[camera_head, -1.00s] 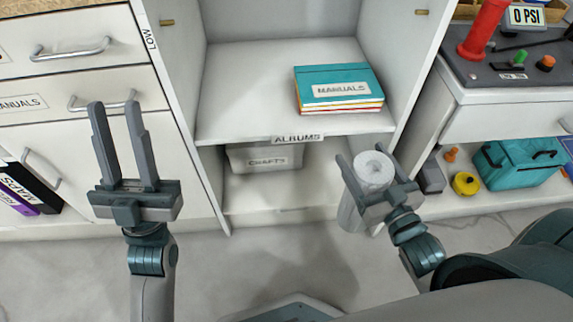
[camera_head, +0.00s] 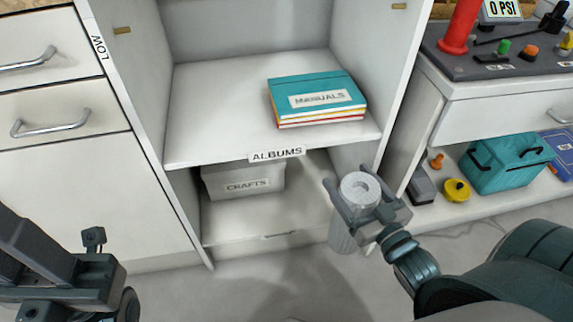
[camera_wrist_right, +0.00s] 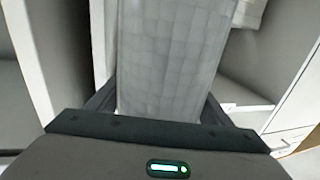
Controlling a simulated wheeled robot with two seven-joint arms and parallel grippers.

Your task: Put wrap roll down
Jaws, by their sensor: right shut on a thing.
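The wrap roll (camera_head: 343,232) is a whitish upright cylinder with a hole in its top. My right gripper (camera_head: 352,197) is shut on it near its top and holds it in front of the open cabinet's right side. In the right wrist view the roll (camera_wrist_right: 168,55) fills the space between the fingers (camera_wrist_right: 158,100). My left gripper is at the lower left of the head view, where its dark body (camera_head: 70,285) shows; I cannot make out its fingers clearly.
The cabinet has an ALBUMS shelf (camera_head: 215,120) with a stack of manuals (camera_head: 315,98). Below it stands a grey CRAFTS box (camera_head: 240,180), with bare floor (camera_head: 290,215) to its right. A teal case (camera_head: 503,163) and yellow tape (camera_head: 456,190) lie on the right-hand low shelf.

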